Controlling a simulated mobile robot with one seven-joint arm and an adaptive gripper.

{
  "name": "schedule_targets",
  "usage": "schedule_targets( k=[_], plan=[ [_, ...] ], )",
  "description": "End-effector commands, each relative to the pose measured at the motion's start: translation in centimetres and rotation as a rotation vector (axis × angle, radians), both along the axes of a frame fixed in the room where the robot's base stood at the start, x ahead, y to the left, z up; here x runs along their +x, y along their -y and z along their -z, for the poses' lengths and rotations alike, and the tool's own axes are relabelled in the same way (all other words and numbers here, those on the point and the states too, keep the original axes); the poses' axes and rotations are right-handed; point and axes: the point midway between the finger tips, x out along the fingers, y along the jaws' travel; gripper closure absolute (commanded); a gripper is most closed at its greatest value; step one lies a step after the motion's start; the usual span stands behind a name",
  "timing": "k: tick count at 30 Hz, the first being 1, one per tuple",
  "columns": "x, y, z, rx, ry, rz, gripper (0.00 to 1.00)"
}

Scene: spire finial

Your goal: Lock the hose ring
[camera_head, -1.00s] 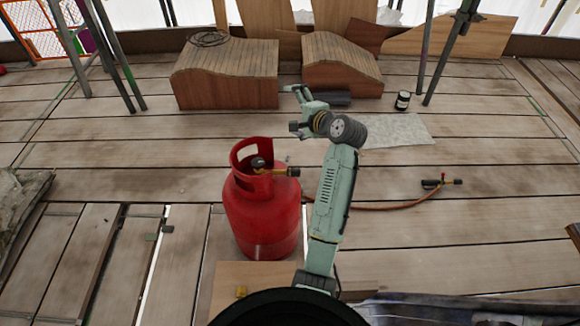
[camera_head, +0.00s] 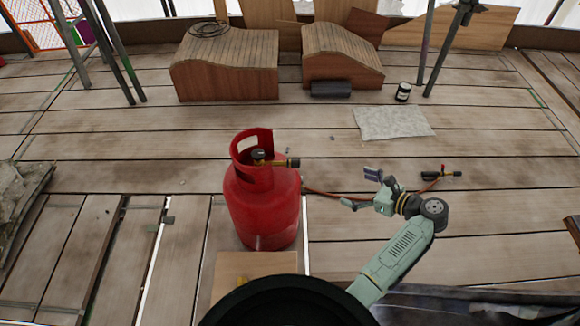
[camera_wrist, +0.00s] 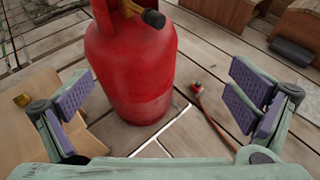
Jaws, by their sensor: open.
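The red gas cylinder (camera_head: 262,205) stands upright on the deck. Its valve (camera_head: 270,160) has a dark knob and a brass outlet with a black end facing right. The orange-brown hose (camera_head: 335,196) lies on the boards right of the cylinder. Its near end (camera_wrist: 196,88) shows a small red fitting in the wrist view, perhaps the hose ring; too small to tell. The hose's far end meets a torch (camera_head: 440,173). My gripper (camera_head: 360,189) is open and empty, right of the cylinder. In the wrist view, the cylinder shows between its spread fingers (camera_wrist: 160,100).
A wooden board (camera_head: 245,268) with a small brass piece (camera_head: 241,281) lies in front of the cylinder. Two curved slatted blocks (camera_head: 226,65), a dark roll (camera_head: 331,89), a black jar (camera_head: 403,91) and a grey sheet (camera_head: 393,122) lie behind. Scaffold poles stand farther back.

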Motion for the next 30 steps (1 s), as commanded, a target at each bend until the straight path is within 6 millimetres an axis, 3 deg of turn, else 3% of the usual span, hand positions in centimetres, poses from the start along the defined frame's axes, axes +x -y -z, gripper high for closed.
schedule_targets(
  k=[1, 9, 30],
  plan=[
    [0.7, -0.8, 1.1, -0.003, 0.002, -0.003, 0.00],
    [2.5, -2.8, 1.6, -0.003, 0.002, 0.000, 0.00],
    [2.6, -2.8, 1.3, -0.003, 0.001, 0.001, 0.00]
  ],
)
